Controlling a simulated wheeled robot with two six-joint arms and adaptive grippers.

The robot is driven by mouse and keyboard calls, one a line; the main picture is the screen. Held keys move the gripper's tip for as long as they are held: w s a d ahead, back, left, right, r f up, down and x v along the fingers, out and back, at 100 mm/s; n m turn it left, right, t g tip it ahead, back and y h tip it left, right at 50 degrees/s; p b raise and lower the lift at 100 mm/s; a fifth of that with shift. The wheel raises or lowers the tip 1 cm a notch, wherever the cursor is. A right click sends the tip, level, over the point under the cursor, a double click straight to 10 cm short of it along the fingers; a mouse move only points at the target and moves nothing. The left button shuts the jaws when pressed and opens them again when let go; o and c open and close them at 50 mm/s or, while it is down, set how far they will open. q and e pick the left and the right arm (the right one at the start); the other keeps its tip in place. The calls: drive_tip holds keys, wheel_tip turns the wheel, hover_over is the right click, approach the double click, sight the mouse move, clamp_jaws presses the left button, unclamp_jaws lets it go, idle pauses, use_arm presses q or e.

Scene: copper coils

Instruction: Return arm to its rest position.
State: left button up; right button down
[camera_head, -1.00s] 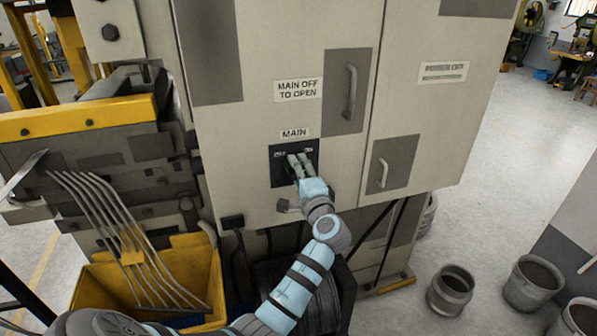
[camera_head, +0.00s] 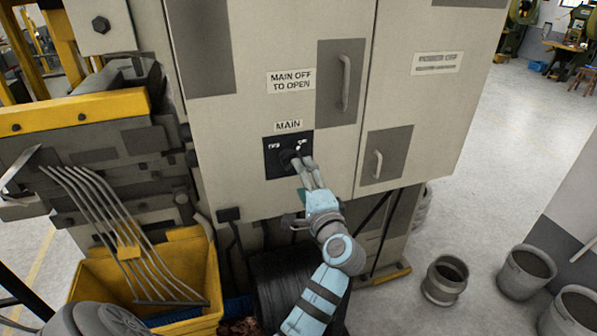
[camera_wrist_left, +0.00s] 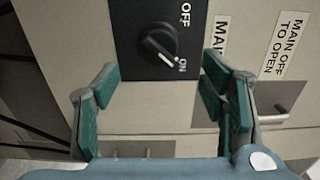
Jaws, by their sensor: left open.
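The black switch panel (camera_head: 273,168) is set in the grey cabinet door under a MAIN label (camera_head: 288,125). It also shows in the left wrist view (camera_wrist_left: 128,70), with its black rotary knob (camera_wrist_left: 157,42) between the OFF and ON marks. The knob's white line points toward ON. My left gripper (camera_head: 306,166) is in front of the panel's right side. In the left wrist view my left gripper (camera_wrist_left: 157,90) has its green-padded fingers spread wide, with nothing between them; the knob is beyond the fingertips. My right gripper is in neither view.
Door handles (camera_head: 345,84) (camera_head: 378,164) stick out right of the panel. A yellow bin (camera_head: 85,290) with bent metal rods (camera_head: 120,235) stands lower left, beside a dark coil (camera_head: 285,285). Grey pots (camera_head: 445,281) stand on the floor at right. Open floor lies beyond them.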

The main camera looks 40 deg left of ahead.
use_arm(q)
drive_tip(key=shift+w+a+f, duration=0.1)
drive_tip(key=shift+a, duration=0.05)
